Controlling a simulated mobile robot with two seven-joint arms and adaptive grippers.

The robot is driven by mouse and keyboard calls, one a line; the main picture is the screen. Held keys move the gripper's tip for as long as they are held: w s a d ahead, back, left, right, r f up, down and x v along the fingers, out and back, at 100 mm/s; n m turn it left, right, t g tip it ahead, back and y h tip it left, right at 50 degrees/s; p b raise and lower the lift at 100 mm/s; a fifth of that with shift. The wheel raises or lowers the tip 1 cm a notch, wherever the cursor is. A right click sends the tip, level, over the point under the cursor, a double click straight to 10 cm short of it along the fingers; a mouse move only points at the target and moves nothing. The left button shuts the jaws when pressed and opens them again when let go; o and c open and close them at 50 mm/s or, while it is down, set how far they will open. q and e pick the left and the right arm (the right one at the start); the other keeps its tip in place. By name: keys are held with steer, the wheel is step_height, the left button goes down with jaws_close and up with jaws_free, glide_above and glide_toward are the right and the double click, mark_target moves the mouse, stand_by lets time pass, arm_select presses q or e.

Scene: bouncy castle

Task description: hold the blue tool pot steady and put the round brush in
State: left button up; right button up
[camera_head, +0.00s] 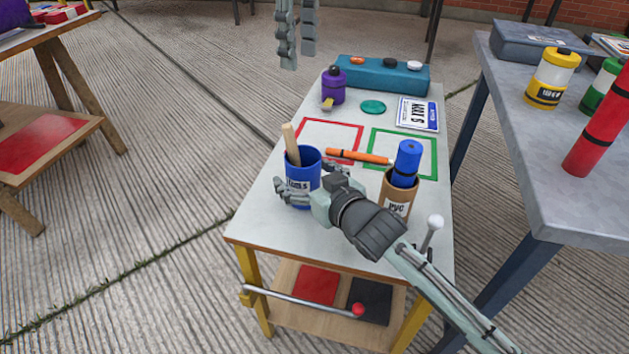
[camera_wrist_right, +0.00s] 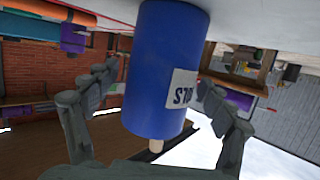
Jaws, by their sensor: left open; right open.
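The blue tool pot (camera_head: 302,168) stands upright on the white table, a pale wooden handle (camera_head: 290,143) leaning out of its top. My right gripper (camera_head: 307,184) is open around the pot, one finger on each side. In the right wrist view the pot (camera_wrist_right: 165,70) appears upside down between the fingers of my right gripper (camera_wrist_right: 157,80); I cannot tell whether they touch it. My left gripper (camera_head: 297,36) hangs open and empty above the table's far left end. I cannot clearly identify the round brush; the handle's lower end is hidden in the pot.
An orange stick (camera_head: 358,156) lies behind the pot. A brown pot (camera_head: 397,196) holding a blue roll (camera_head: 406,162) stands to the right. Further back are a purple container (camera_head: 333,88) and a teal box (camera_head: 382,75). A white-balled rod (camera_head: 434,224) rises near the right edge.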

steer(key=v, duration=1.1)
steer(key=shift+s+d, duration=0.15)
steer(key=shift+s, duration=0.15)
